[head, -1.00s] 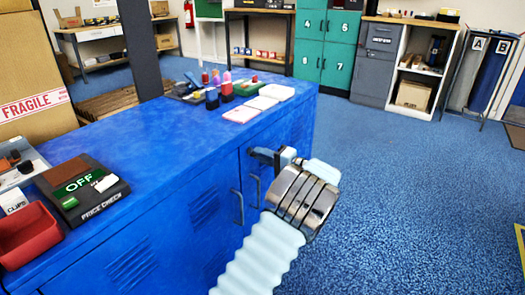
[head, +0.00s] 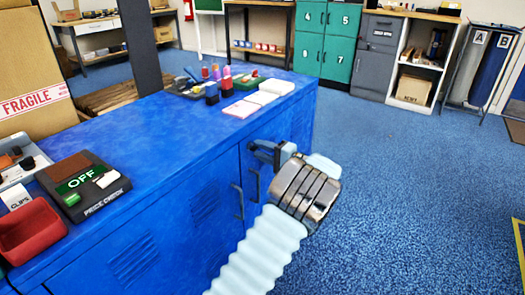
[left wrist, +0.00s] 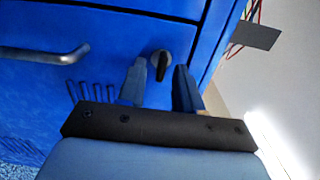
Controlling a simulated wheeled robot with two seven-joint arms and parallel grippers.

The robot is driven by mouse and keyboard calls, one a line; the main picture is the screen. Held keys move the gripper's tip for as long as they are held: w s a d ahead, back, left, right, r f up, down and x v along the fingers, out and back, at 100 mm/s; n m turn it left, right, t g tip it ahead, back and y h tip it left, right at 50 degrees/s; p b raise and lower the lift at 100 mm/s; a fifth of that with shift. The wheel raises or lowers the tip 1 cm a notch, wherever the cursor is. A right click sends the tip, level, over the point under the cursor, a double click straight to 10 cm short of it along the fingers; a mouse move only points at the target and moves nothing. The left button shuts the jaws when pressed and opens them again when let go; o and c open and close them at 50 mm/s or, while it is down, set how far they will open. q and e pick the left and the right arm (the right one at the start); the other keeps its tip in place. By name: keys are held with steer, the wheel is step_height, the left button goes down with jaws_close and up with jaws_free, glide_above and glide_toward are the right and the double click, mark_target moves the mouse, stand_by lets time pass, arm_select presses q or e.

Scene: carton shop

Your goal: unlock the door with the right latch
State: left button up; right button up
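The blue cabinet (head: 150,215) has doors with vertical bar handles (head: 238,203). In the left wrist view its blue front (left wrist: 100,40) fills most of the picture, with a metal handle (left wrist: 50,55) at the left. A dark latch knob (left wrist: 160,62) sits on the door near its right edge in that view. My left gripper (head: 264,151) is at the cabinet's front. In the left wrist view its fingers (left wrist: 160,72) are apart, with the knob showing between the tips; I see no contact. In the head view the knob is hidden. My right gripper is in neither view.
The cabinet top carries a price-check box (head: 83,187), a red bin (head: 30,232) and small goods at the far end. A large carton (head: 35,60) stands at the left. Blue carpet (head: 410,200) to the right is clear.

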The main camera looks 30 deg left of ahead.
arm_select(q)
steer(key=s+d, duration=0.1)
steer(key=d, duration=1.2)
steer(key=shift+d, duration=0.4)
steer(key=s+a+f+m+g+h, duration=0.15)
steer(key=s+f+h, duration=0.3)
steer(key=f, duration=0.85)
steer(key=s+a+f+m+g+h, duration=0.15)
steer(key=s+f+h, duration=0.3)
steer(key=f, duration=0.85)
steer(key=s+d+f+g+h, duration=0.1)
steer(key=s+d+f+h, duration=0.4)
steer(key=s+f, duration=0.4)
steer(key=s+d+n+t+h+p, duration=0.1)
steer(key=s+d+n+t+h, duration=0.2)
steer(key=s, duration=0.9)
steer(key=d+n+h, duration=0.3)
steer(key=d+h, duration=0.2)
steer(key=d, duration=0.1)
steer(key=shift+d+f+p, duration=0.25)
steer(key=shift+d+p, duration=0.05)
steer(key=shift+p, duration=0.1)
